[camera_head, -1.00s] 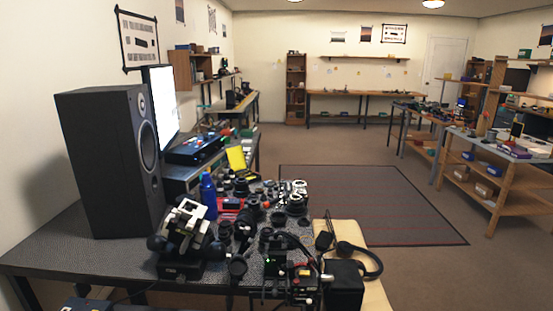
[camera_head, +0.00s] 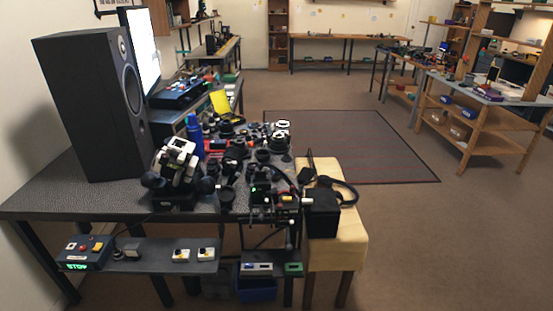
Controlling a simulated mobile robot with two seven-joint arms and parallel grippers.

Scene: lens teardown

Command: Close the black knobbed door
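I cannot make out a black door with a knob in this view. A pale door (camera_head: 426,22) stands in the far wall at the upper right, cut off by the top edge, and I cannot tell whether it is open or shut. Neither of my grippers is in view.
The dark workbench (camera_head: 75,190) carries a black speaker (camera_head: 85,105), a blue bottle (camera_head: 195,136) and several lens parts. Headphones (camera_head: 340,188) lie on the pale wooden stand (camera_head: 348,245). A dark mat (camera_head: 345,140) and bare floor lie to the right.

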